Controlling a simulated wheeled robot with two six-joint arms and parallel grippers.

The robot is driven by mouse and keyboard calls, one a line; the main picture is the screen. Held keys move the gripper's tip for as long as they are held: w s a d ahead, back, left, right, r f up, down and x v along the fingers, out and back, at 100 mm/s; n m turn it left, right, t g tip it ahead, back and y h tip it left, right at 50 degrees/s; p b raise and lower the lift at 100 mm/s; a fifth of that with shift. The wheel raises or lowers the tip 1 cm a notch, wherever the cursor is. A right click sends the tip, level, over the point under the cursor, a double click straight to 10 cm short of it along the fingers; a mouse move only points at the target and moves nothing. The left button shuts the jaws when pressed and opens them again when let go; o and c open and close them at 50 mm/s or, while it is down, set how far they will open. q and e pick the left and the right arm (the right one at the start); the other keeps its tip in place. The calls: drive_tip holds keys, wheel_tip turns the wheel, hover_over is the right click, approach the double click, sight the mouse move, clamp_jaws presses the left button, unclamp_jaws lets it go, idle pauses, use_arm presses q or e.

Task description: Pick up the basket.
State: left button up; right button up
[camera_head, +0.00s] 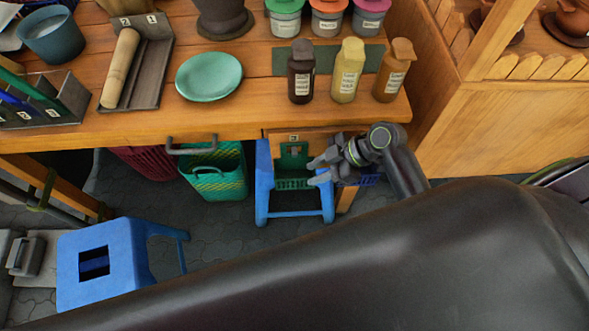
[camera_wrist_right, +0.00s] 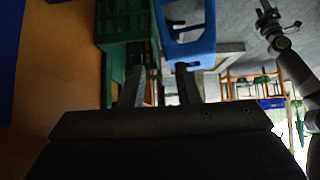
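A green basket (camera_head: 222,172) with a yellowish rim stands on the floor under the workbench, left of centre in the head view. A dark red basket (camera_head: 145,162) stands left of it, mostly hidden by the bench. My right gripper (camera_head: 312,173) is below the bench edge by a blue stool (camera_head: 263,180), to the right of the green basket and apart from it. In the right wrist view its two fingers (camera_wrist_right: 160,72) are apart with nothing held between them. My left gripper (camera_wrist_right: 268,15) seems to show small at the wrist view's upper right; its opening is unclear.
A green crate (camera_head: 292,182) sits behind the blue stool; a green crate (camera_wrist_right: 125,40) also shows in the wrist view. Another blue stool (camera_head: 95,262) stands at lower left. The workbench (camera_head: 225,125) carries bottles, jars and a green plate. My dark arm covers the lower right.

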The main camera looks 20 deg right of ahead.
sight(297, 179)
drive_tip(key=x, duration=0.5)
drive_tip(key=shift+w, duration=0.35)
drive_tip(key=shift+c, duration=0.2)
drive_tip(key=shift+r, duration=0.1)
clamp_jaws()
